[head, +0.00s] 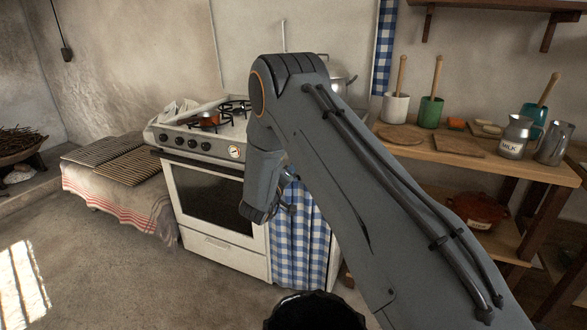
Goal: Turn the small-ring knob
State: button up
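The white stove (218,243) stands against the back wall, left of my arm. A row of several dark knobs (192,143) runs along its front panel, left of a round dial (234,152). The knobs are small in this view, and I cannot tell which one is the small-ring knob. My gripper (289,207) hangs low in front of the stove's right side, near the blue checked curtain, apart from the knobs. It is mostly hidden behind my wrist, and its fingers do not show clearly.
An orange-brown pan (205,120) sits on the stove top, with a metal pot (342,80) behind my arm. A wooden shelf table (545,170) with jars and boards stands right. A cloth-covered bench (120,190) stands left. The floor before the stove is clear.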

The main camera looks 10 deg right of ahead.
dwell(0.3)
jog(key=o, duration=1.1)
jog(key=shift+c, duration=0.2)
jog(key=shift+s, duration=0.1)
jog(key=v, duration=0.7)
jog(key=shift+s+a, duration=0.25)
jog(key=shift+s, duration=0.05)
